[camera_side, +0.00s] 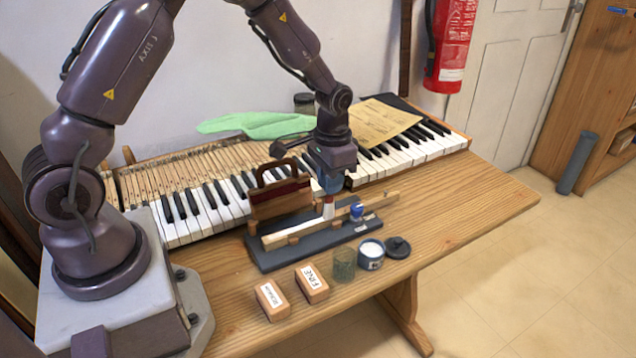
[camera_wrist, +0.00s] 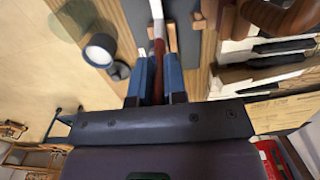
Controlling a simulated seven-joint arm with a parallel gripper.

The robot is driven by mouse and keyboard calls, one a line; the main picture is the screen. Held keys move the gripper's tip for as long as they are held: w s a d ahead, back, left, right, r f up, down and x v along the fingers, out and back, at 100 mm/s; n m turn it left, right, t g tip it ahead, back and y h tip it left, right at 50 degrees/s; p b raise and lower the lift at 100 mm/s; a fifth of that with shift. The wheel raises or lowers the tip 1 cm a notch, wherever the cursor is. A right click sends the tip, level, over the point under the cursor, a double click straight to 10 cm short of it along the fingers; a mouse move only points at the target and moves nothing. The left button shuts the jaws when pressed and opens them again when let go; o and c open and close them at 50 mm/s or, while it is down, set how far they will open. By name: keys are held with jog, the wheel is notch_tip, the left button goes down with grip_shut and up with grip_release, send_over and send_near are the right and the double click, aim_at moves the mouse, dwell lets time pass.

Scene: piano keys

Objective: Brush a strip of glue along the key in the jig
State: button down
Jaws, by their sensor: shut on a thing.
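A long pale wooden key (camera_side: 300,231) lies in the jig (camera_side: 272,262), a dark grey board with small wooden supports and a blue knob (camera_side: 357,210). My gripper (camera_side: 328,188) is above the middle of the key. In the wrist view, its blue fingers (camera_wrist: 155,80) are shut on the reddish handle of a brush (camera_wrist: 158,58). The brush points down, and its pale end (camera_side: 328,211) is at the key; I cannot tell whether it touches. No glue strip can be made out. An open glue pot (camera_side: 371,259) with white contents stands in front of the jig.
A lid (camera_side: 397,247) and a glass jar (camera_side: 344,266) flank the pot. Two labelled blocks (camera_side: 311,285) are at the front edge. A wooden piece with an arched handle (camera_side: 278,203) stands close behind the key. The keyboard (camera_side: 205,210) is behind; the table's right end is clear.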

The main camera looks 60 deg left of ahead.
jog(key=shift+s+a, duration=0.15)
jog(key=shift+s, duration=7.1)
notch_tip(320, 180, up, 8)
